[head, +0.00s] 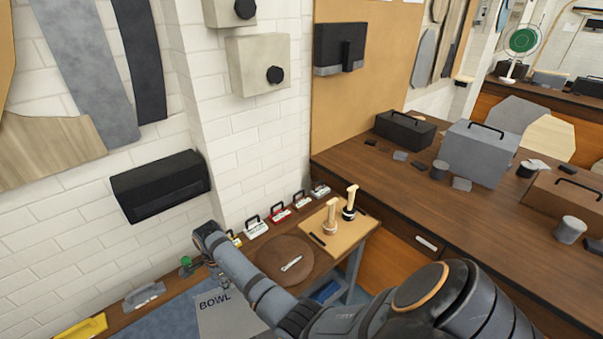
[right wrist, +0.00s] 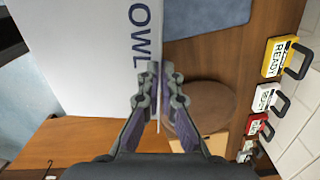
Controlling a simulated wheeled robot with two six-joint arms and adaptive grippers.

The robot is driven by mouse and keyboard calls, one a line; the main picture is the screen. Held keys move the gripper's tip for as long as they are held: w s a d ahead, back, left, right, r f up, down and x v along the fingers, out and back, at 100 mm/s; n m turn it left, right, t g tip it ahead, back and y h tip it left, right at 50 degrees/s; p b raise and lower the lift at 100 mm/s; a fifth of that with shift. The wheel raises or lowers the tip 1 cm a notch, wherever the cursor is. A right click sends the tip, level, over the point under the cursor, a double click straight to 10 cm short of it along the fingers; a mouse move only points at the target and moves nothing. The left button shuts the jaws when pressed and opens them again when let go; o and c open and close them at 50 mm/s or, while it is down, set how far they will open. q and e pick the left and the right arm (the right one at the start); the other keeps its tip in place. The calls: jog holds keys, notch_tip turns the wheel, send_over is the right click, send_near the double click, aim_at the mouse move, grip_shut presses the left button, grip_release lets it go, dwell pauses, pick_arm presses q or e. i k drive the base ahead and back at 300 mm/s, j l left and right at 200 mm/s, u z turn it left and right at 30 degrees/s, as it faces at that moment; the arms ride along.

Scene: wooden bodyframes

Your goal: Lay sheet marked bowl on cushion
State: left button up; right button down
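The sheet marked BOWL (head: 225,312) is a pale grey flat panel at the bottom of the head view, below my right wrist. In the right wrist view the sheet (right wrist: 85,60) fills the upper left, with the letters OWL showing. My right gripper (right wrist: 160,78) is closed on the sheet's edge, which runs between its two fingers. My left gripper is out of view.
Several small labelled padlock-like blocks, one red (head: 280,212) and one yellow (right wrist: 279,57), line the wall beside the cushion. A tan board (head: 345,232) with two wooden-handled tools lies right of it. A larger workbench (head: 450,215) with boxes stands at the right.

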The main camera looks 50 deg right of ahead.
aim_at(284, 254)
jog(key=i+l+z, duration=0.2)
jog(key=l, duration=0.25)
jog(key=i+l+z, duration=0.15)
jog(key=l, duration=0.25)
jog(key=i+l+u, duration=0.1)
jog(key=i+l, duration=0.35)
